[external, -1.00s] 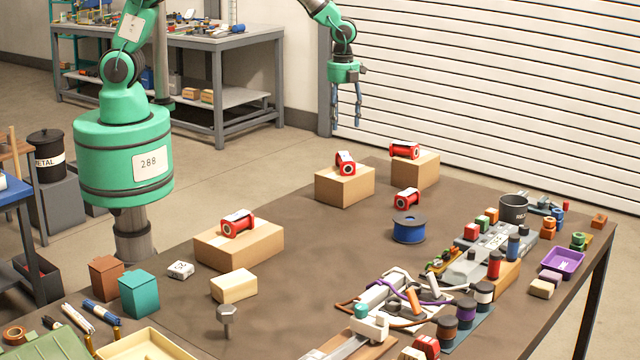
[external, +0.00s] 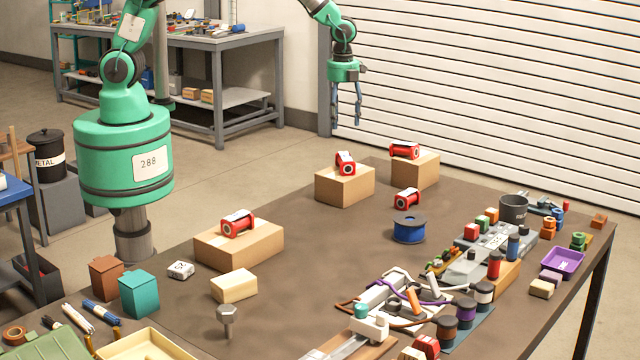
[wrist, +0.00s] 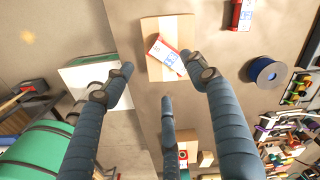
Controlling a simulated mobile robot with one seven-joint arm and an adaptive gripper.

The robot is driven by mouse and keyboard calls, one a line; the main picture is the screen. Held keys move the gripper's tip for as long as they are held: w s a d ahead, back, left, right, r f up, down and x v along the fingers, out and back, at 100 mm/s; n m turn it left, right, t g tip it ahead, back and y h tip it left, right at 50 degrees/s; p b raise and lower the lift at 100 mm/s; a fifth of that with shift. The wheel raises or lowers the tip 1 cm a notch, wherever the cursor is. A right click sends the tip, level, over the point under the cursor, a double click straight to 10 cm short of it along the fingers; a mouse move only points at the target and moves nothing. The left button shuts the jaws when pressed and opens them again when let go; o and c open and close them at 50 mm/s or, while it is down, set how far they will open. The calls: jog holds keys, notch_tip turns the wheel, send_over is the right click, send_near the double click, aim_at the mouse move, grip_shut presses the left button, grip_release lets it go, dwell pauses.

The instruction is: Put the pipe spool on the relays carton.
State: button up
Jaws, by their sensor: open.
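Several red flanged pipe spools with white labels are in view. One spool (external: 407,198) lies directly on the table. Others rest on cartons: a front-left spool (external: 238,223), a middle spool (external: 346,163) and a back spool (external: 404,150). The cartons are the front-left (external: 245,250), middle (external: 345,187) and back carton (external: 416,172); I cannot read which says relays. My gripper (external: 346,122) is open and empty, high beyond the table's far side. In the wrist view, its blue fingers (wrist: 165,84) spread below a carton (wrist: 180,28) bearing a labelled spool (wrist: 166,54).
A blue reel (external: 409,229) stands right of the cartons. Parts, wires and a purple tray (external: 562,262) crowd the right side. A pale block (external: 234,286), a bolt (external: 226,320) and small bins (external: 139,294) are front left. The middle of the table is fairly clear.

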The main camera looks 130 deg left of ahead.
jog(key=s+d+r+n+t+y, duration=0.1)
jog(key=s+d+r+n, duration=0.15)
jog(key=d+r, duration=1.05)
jog(key=s+d+r+n+t, duration=0.2)
jog(key=d+r+n, duration=0.1)
jog(key=d+r, duration=0.9)
jog(key=s+d+r+n+t, duration=0.1)
jog(key=s+d+r+n, duration=0.1)
jog(key=s+d, duration=0.7)
jog(key=s+d+r+n+t+h, duration=0.1)
jog(key=s+d+r+n, duration=0.2)
jog(key=s+d, duration=0.6)
jog(key=s+r, duration=0.2)
jog(key=s, duration=0.1)
jog(key=shift+s+d+r+t, duration=0.15)
jog(key=shift+s+d+t, duration=0.15)
jog(key=shift+d, duration=0.1)
jog(key=shift+n, duration=0.25)
notch_tip(320, 180, down, 9)
jog(key=b, duration=0.8)
jog(key=shift+r+b, duration=0.2)
jog(key=shift+b, duration=0.15)
